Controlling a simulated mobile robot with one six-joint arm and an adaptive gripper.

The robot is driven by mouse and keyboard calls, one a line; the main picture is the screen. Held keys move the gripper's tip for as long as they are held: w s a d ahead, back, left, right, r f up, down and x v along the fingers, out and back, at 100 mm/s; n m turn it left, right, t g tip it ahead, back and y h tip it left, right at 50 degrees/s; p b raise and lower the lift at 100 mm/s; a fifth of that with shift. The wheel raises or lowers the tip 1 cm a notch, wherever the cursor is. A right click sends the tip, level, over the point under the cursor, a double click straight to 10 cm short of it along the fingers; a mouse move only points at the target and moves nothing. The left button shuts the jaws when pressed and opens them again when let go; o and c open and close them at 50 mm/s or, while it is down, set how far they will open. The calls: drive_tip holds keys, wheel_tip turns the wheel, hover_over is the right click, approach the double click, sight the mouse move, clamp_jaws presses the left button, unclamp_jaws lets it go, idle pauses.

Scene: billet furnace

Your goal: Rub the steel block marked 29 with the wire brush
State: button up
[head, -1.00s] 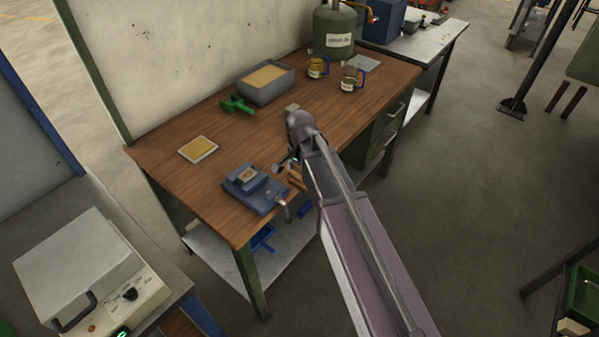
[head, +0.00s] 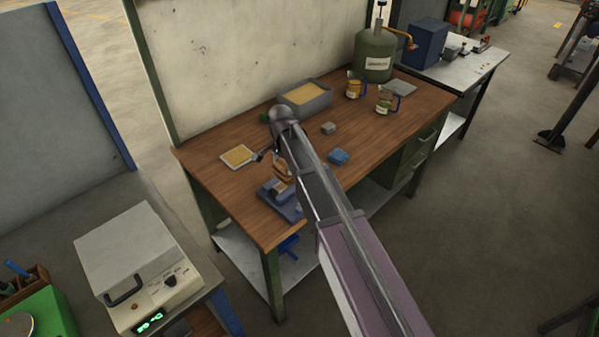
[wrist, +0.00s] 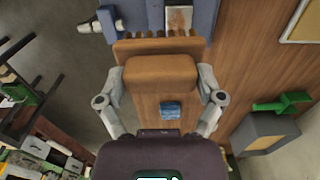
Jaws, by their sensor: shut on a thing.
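My gripper (wrist: 162,78) is shut on the wire brush (wrist: 160,72), a wooden piece with a row of brown bristles along its far side. It also shows in the head view (head: 284,170), over the far part of the blue vise (head: 286,208). In the wrist view, a steel block (wrist: 180,17) with a rusty, pale face sits in the blue vise (wrist: 203,14), just beyond the bristles. No number is readable on it.
The wooden bench (head: 225,190) also holds a yellow-topped pad (head: 238,155), a grey tray (head: 305,99), a small grey block (head: 328,128), a blue block (head: 339,157) and two jugs (head: 385,101). A green tool (wrist: 283,102) lies near the tray. Bare wood surrounds the vise.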

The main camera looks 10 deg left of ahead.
sight(275, 169)
drive_tip(key=a, duration=0.1)
drive_tip(key=a+r, duration=0.1)
drive_tip(key=a, duration=0.1)
drive_tip(key=shift+w+r+p, duration=0.1)
drive_tip(key=shift+r+p, duration=0.15)
drive_tip(key=shift+p, duration=0.15)
drive_tip(key=shift+a, duration=0.5)
